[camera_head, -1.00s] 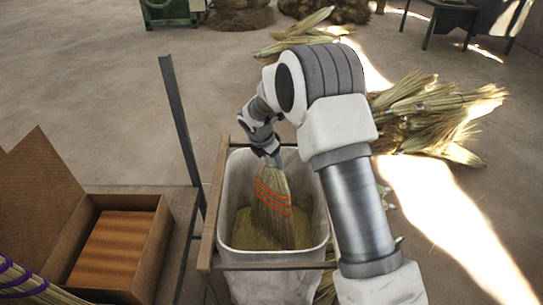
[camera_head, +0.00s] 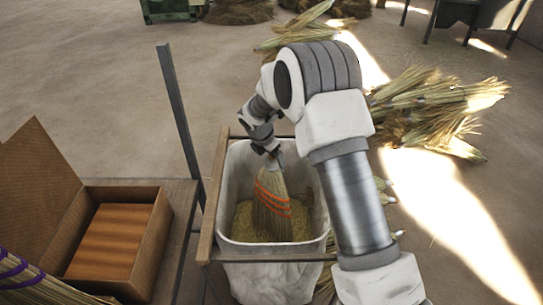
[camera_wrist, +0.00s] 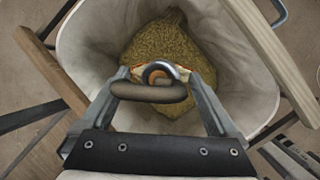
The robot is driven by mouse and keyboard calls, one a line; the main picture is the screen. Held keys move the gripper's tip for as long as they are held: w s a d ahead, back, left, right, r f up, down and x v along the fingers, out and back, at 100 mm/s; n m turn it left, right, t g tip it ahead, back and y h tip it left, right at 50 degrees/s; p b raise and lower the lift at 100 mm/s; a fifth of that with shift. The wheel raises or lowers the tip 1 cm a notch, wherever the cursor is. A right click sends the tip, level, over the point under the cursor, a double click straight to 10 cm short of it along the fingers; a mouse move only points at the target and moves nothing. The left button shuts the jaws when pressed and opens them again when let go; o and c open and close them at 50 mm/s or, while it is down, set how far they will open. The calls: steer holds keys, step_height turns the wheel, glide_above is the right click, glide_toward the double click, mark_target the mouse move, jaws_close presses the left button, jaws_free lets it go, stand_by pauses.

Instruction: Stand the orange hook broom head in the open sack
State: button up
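The orange hook broom head (camera_head: 271,199), straw with orange stitching bands, stands nearly upright inside the open sack, bristles down. The open sack (camera_head: 304,172) is pale and hangs in a wooden frame, with yellowish-brown fill at its bottom; the bristle ends reach down to about that fill. My gripper (camera_head: 268,150) is at the top of the broom head, above the sack opening. In the wrist view, my gripper (camera_wrist: 159,76) has its fingers on either side of the broom head's top, where a brown curved hook (camera_wrist: 150,92) shows. The bristles are mostly hidden there.
The frame's wooden bars (camera_head: 214,200) border the sack. To the left are a dark upright post (camera_head: 178,110) and an open cardboard box (camera_head: 150,255) on a bench. A purple-banded broom (camera_head: 30,280) lies at the lower left. Straw bundles (camera_head: 430,105) lie on the floor at right.

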steer(key=p+v, duration=0.3)
steer(key=v, duration=1.4)
steer(key=shift+s+r, duration=0.15)
stand_by(0.3)
